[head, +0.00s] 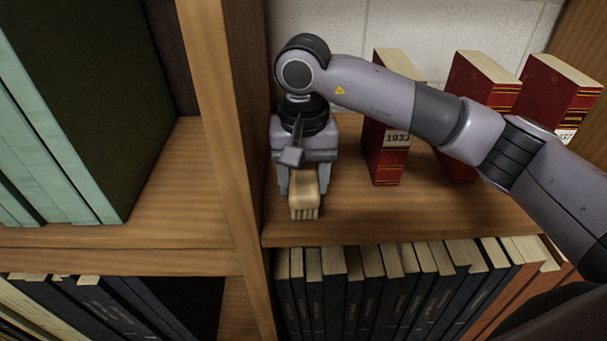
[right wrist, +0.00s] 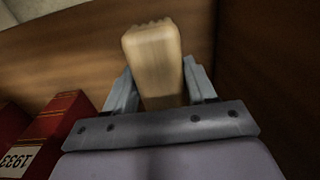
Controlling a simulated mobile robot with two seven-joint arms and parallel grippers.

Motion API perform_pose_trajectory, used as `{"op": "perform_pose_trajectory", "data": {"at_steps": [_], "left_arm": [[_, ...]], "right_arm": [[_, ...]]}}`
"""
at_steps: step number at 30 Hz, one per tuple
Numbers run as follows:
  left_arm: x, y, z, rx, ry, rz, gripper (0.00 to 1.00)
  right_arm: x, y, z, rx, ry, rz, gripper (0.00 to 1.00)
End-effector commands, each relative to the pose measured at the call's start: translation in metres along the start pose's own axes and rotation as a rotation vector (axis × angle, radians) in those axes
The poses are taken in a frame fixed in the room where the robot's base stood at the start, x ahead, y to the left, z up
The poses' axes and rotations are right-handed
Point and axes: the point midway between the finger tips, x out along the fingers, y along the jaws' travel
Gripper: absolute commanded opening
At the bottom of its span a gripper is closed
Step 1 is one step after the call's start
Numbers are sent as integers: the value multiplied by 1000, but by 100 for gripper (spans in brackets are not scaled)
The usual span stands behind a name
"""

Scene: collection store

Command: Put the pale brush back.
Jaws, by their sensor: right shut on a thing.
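The pale brush (head: 304,193) is a light wooden block with short bristles at its front end. My right gripper (head: 304,180) is shut on it, at the left end of the middle shelf, close beside the upright. In the right wrist view the brush (right wrist: 155,65) stands out between the two fingers of the right gripper (right wrist: 160,90). I cannot tell whether the brush touches the shelf board. My left gripper is not in view.
Red books, one marked 1933 (head: 386,150), stand to the right on the same shelf (head: 350,215). A wooden upright (head: 225,130) is close on the left. Dark books (head: 370,290) fill the shelf below. Large green volumes (head: 60,120) stand in the left bay.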

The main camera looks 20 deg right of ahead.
Motion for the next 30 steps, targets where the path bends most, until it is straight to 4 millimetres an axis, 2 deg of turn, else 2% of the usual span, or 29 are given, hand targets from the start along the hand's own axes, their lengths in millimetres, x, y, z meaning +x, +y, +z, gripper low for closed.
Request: {"op": "perform_pose_trajectory", "data": {"at_steps": [8, 9, 11, 23, 26, 30], "left_arm": [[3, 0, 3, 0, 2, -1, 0], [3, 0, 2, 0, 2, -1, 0], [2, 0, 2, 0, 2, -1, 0], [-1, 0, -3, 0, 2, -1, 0], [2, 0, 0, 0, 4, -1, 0], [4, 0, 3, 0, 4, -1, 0]], "right_arm": [[4, 0, 0, 0, 1, -1, 27], [2, 0, 0, 0, 0, -1, 65], [2, 0, 0, 1, 0, -1, 81], [-4, 0, 0, 1, 0, -1, 81], [-18, -1, -1, 1, 4, -4, 81], [-49, -1, -1, 1, 6, -4, 81]]}}
